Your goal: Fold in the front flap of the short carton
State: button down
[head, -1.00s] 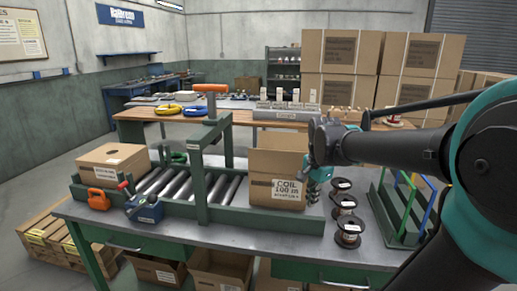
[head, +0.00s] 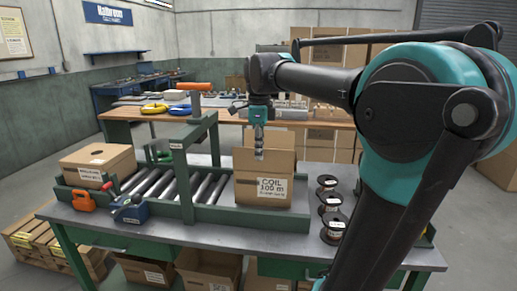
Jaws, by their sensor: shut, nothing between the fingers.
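The short carton (head: 263,191), brown with a "COIL 100 m" label on its front, stands at the right end of the roller conveyor. A tall flap (head: 245,160) stands up at its far side, and another edge shows raised at the right. Whether the front flap is up or folded in is hard to tell. My gripper (head: 259,155) is shut and empty, pointing down above the carton's opening, in front of the back flap. The inside of the carton is hidden from this view.
Several copper spools (head: 331,204) stand right of the carton. A green frame (head: 186,175) spans the rollers (head: 160,187) to the left. A closed carton (head: 97,163), an orange tool (head: 81,200) and a blue tool (head: 143,211) lie farther left.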

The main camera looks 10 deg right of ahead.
jog(key=shift+f, duration=2.65)
jog(key=w+d, duration=0.1)
jog(key=w, duration=0.3)
jog(key=w+d+f, duration=0.1)
jog(key=w, duration=0.3)
jog(key=w+d+f, duration=0.1)
jog(key=w+d, duration=0.1)
jog(key=w, duration=0.2)
jog(key=shift+w+f, duration=0.25)
jog(key=shift+w, duration=0.1)
notch_tip(320, 180, up, 9)
dwell(0.3)
